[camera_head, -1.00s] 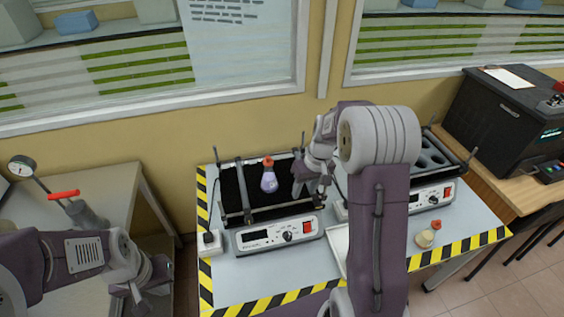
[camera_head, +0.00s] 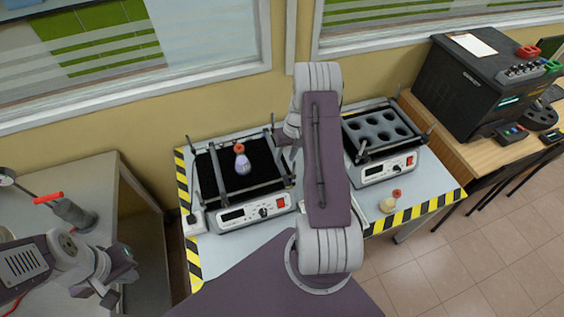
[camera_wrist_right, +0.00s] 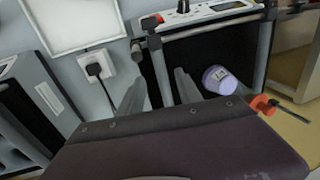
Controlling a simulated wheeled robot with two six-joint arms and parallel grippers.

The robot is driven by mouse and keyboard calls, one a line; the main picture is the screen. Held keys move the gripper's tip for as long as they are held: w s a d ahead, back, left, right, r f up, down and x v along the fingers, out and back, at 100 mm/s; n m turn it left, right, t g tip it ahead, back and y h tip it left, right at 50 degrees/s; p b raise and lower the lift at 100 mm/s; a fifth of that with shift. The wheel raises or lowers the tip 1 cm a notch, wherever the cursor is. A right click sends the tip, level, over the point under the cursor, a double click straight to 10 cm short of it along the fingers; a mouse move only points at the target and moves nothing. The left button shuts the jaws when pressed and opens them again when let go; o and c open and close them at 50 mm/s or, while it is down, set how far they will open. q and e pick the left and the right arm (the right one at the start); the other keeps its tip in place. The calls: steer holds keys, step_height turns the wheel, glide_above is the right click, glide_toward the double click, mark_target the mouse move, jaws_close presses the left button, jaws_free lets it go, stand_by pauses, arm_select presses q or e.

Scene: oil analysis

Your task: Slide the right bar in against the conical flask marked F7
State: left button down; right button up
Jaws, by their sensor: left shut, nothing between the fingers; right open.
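The conical flask (camera_head: 242,164), with lilac contents and a red stopper, stands on the black mat of the left shaker (camera_head: 262,176); its marking is unreadable. In the right wrist view the flask (camera_wrist_right: 219,80) is right of my fingers, apart from them. The right bar (camera_wrist_right: 158,66) shows between my open right gripper's fingers (camera_wrist_right: 161,88); I cannot tell if they touch it. A gap of black mat lies between bar and flask. The left bar (camera_head: 217,172) is on the flask's other side. In the head view my right gripper is largely hidden. My left gripper (camera_head: 112,292) is shut and empty.
A second shaker with a holed rack (camera_head: 381,130) stands to the right. A small flask with a red stopper (camera_head: 389,202) is near the striped table edge. A white tray (camera_wrist_right: 75,22) and a plug in a socket (camera_wrist_right: 94,68) lie beside the left shaker.

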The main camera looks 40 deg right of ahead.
mark_target(282, 167)
steer(key=f, duration=0.2)
steer(key=a+f+p, duration=0.1)
steer(key=f, duration=0.1)
steer(key=shift+w+f, duration=0.1)
steer(key=shift+f, duration=0.45)
jaws_close()
steer(key=w+a+b, duration=0.1)
steer(key=a, duration=0.4)
steer(key=w+a+b, duration=0.1)
steer(key=w+a, duration=0.1)
steer(key=a, duration=0.3)
steer(key=w+a+b, duration=0.1)
steer(key=a, duration=0.4)
steer(key=shift+w, duration=0.4)
jaws_free()
